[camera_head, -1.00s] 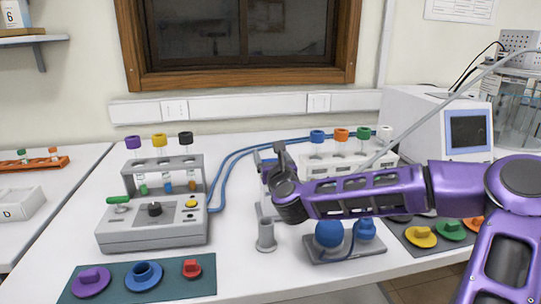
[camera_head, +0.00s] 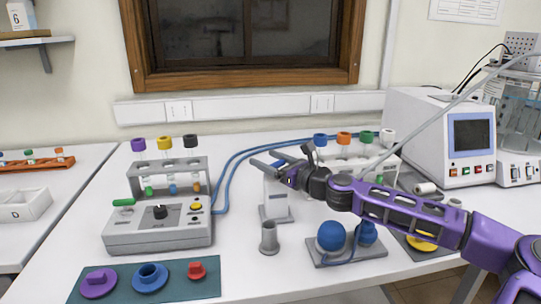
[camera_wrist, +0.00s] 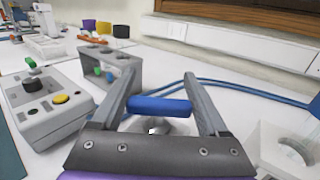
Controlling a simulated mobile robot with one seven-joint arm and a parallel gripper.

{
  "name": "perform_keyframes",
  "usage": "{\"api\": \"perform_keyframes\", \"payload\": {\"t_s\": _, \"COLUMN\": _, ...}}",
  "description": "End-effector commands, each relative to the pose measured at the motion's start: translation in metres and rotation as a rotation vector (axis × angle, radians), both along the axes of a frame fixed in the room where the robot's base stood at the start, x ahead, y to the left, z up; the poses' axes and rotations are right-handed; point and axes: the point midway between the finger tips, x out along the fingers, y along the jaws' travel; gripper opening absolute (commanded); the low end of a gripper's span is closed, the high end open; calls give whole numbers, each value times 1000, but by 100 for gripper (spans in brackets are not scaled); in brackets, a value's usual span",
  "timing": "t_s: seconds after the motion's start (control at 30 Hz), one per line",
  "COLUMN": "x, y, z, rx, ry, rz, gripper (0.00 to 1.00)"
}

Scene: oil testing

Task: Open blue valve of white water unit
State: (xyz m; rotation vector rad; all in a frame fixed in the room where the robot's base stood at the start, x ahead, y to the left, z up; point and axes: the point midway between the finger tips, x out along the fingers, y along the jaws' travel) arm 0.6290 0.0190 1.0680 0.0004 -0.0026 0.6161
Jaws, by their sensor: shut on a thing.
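The white water unit (camera_head: 275,198) stands in the middle of the bench, with a small grey cup-like holder in front of it. My gripper (camera_head: 263,159) is at the top of the unit, fingers pointing left. In the wrist view, the blue valve handle (camera_wrist: 160,105) lies crosswise between the two fingers of my gripper (camera_wrist: 160,75), spanning from one to the other. The gripper is shut on this handle. The valve's body below it is partly hidden by the gripper, and the handle is not clear in the head view.
A grey device (camera_head: 158,235) with a tube rack stands at left. A grey cup (camera_head: 269,238) and a base with blue knobs (camera_head: 331,237) are in front. A white rack (camera_head: 335,160) with capped tubes stands behind my gripper. Blue hoses run along the back.

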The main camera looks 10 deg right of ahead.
Motion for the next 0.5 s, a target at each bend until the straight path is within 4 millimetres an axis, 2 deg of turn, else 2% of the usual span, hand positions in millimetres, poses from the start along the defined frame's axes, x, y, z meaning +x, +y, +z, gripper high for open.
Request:
{"api": "perform_keyframes", "payload": {"t_s": 0.03, "x": 1, "y": -1, "z": 5, "rx": 6, "ry": 0, "rz": 38, "gripper": 22}}
{"api": "perform_keyframes", "payload": {"t_s": 0.5, "x": -8, "y": 8, "z": 7, "rx": -4, "ry": 1, "rz": 484, "gripper": 22}}
